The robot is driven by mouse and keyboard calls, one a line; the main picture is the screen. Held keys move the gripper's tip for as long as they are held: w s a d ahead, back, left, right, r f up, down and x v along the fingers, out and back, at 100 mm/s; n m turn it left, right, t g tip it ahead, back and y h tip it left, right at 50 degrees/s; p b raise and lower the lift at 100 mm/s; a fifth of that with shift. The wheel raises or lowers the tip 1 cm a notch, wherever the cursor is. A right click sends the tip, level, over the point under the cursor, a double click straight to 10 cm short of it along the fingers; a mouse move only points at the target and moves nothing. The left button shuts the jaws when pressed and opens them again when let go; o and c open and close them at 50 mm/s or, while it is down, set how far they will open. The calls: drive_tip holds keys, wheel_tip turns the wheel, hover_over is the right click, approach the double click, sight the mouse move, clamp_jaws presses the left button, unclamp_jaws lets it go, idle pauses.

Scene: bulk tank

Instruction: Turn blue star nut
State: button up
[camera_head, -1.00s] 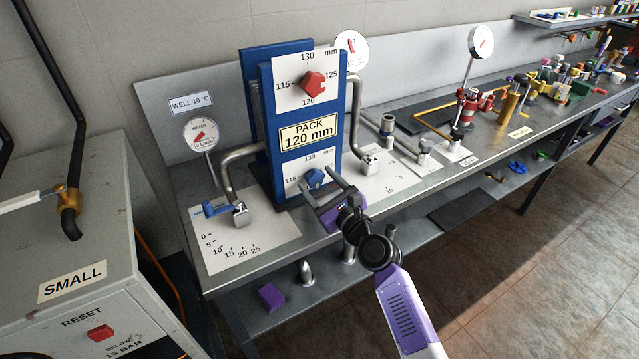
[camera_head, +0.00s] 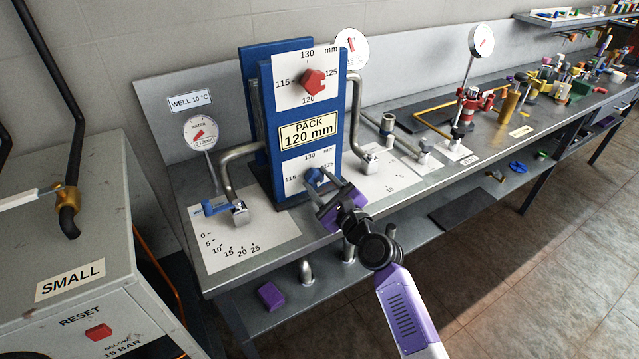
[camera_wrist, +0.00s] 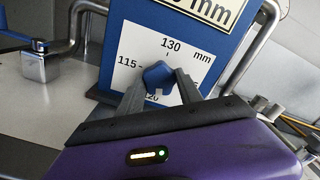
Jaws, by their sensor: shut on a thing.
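The blue star nut (camera_head: 314,177) sits on the lower white dial plate (camera_head: 294,181) of the blue plate pack. It also shows in the wrist view (camera_wrist: 158,75), in front of the dial marked 115, 120 and 130 mm. My gripper (camera_head: 322,185) reaches it from the front right. In the wrist view its two fingers (camera_wrist: 160,88) stand on either side of the nut and are shut on it. The nut's lower part and some dial marks are hidden by the fingers.
A red star nut (camera_head: 313,82) is on the upper dial above the "PACK 120 mm" label (camera_head: 308,132). Bent steel pipes (camera_head: 356,115) flank the pack. A blue-handled valve (camera_head: 217,207) stands at the left. The bench front is clear.

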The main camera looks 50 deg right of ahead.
drive_tip(key=n+b, duration=0.1)
drive_tip(key=n, duration=0.3)
drive_tip(key=shift+f+n, duration=0.15)
drive_tip(key=shift+n, duration=0.15)
drive_tip(key=n+b, duration=0.2)
drive_tip(key=n, duration=0.2)
drive_tip(key=shift+n, duration=0.3)
drive_tip(key=n+b, duration=0.2)
drive_tip(key=n, duration=0.2)
drive_tip(key=shift+n, duration=0.3)
drive_tip(key=n+b, duration=0.3)
drive_tip(key=n, duration=0.1)
drive_tip(key=shift+f+n, duration=0.1)
drive_tip(key=shift+n, duration=0.2)
drive_tip(key=n+b, duration=0.2)
drive_tip(key=n, duration=0.1)
drive_tip(key=shift+n, duration=0.3)
drive_tip(key=n+b, duration=0.2)
drive_tip(key=n, duration=0.1)
drive_tip(key=shift+n, duration=0.3)
drive_tip(key=n+b, duration=0.2)
drive_tip(key=n, duration=0.2)
drive_tip(key=shift+n+b, duration=0.7)
drive_tip(key=shift+n, duration=0.9)
